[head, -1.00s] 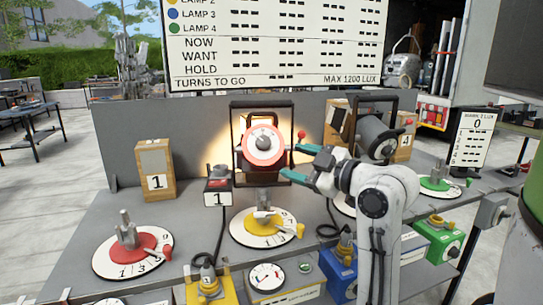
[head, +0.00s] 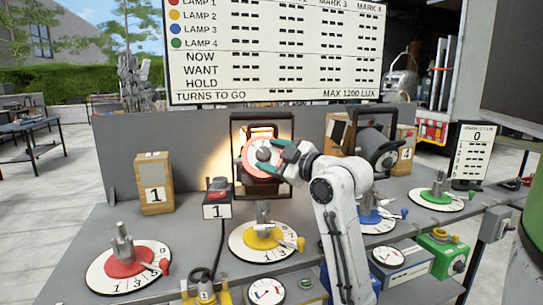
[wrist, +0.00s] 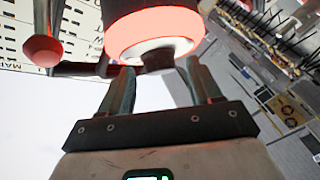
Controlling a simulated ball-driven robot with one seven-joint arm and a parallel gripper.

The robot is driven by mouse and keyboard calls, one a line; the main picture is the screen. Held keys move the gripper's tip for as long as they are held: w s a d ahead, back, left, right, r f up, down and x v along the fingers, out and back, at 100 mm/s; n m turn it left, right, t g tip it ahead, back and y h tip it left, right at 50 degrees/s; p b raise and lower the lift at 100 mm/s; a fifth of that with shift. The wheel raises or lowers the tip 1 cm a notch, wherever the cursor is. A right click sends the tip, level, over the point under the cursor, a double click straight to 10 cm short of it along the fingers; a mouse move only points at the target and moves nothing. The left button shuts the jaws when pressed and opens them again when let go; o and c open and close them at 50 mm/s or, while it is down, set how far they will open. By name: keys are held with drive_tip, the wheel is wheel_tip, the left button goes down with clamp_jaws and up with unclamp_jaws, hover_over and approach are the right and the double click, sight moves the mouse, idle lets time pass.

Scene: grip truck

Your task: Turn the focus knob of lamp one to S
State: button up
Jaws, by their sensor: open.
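Lamp one (head: 268,181) stands in a black frame at the back of the bench, lit, with a glowing pink-red ring (head: 249,163) on its front. Its grey focus knob (head: 264,154) sits in the ring's middle. My gripper (head: 281,158) is open, its teal fingers just in front of the knob. In the wrist view, the dark knob end (wrist: 156,62) shows between the two open fingertips (wrist: 157,78), under the pink ring (wrist: 155,33). I cannot tell whether either finger touches it. No S mark is readable.
A red ball-ended handle (wrist: 42,50) is beside the lamp in the wrist view. A second lamp (head: 374,148) stands to the right. Red (head: 128,267), yellow (head: 266,241) and green (head: 438,198) dials lie on the bench. A box marked 1 (head: 154,183) stands left.

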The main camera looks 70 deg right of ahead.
drive_tip(key=shift+w+d, duration=0.1)
drive_tip(key=shift+w, duration=0.1)
drive_tip(key=c, duration=1)
